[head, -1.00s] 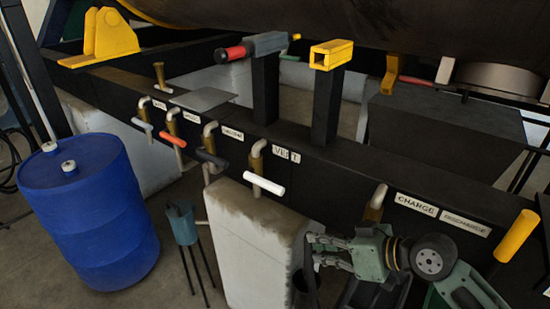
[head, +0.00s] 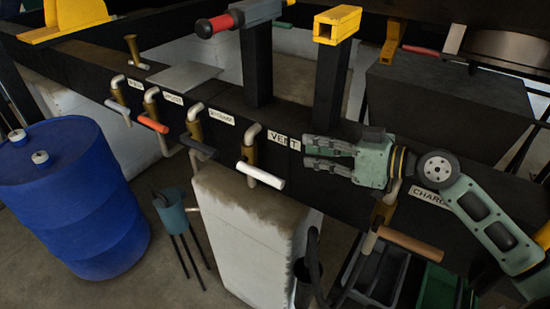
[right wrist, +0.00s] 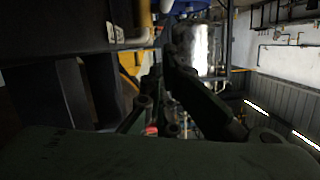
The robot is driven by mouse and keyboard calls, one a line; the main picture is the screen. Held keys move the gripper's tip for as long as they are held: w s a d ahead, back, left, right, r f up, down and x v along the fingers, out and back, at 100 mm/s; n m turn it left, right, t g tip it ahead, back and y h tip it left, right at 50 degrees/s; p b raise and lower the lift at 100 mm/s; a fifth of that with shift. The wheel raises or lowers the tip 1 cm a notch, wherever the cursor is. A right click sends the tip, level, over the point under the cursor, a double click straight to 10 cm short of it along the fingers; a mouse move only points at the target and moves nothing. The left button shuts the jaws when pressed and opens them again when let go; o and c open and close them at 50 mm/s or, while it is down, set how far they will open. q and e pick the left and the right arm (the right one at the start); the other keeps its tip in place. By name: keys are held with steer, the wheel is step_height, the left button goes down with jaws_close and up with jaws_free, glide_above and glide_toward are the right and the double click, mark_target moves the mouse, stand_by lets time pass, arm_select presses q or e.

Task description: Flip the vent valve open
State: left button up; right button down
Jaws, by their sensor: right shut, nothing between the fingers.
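The vent valve (head: 250,153) has a brass body, a bent pale pipe and a white handle (head: 261,176). It sits on the black beam beside the VENT label (head: 287,141). The handle sticks out crosswise, sloping down to the right in the head view. My right gripper (head: 304,154) is shut and empty, to the right of the valve and a little above the handle's right end. It covers part of the beam just right of the label, apart from the handle in the picture. The right wrist view is dark and shows the fingers (right wrist: 160,112). My left gripper is not in view.
Valves with grey (head: 202,147), orange (head: 153,125) and pale (head: 117,107) handles line the beam to the left. A wooden handle (head: 412,243) is below my right arm. A blue drum (head: 60,205) and a pale block (head: 235,235) stand below. Posts rise behind.

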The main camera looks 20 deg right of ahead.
mark_target(260, 172)
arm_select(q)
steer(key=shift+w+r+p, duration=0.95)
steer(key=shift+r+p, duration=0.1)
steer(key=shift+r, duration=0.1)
arm_select(e)
steer(key=w+a+f, duration=0.6)
steer(key=w, duration=0.1)
steer(key=shift+a+f, duration=0.25)
steer(key=shift+a, duration=0.15)
steer(key=shift+w, duration=0.1)
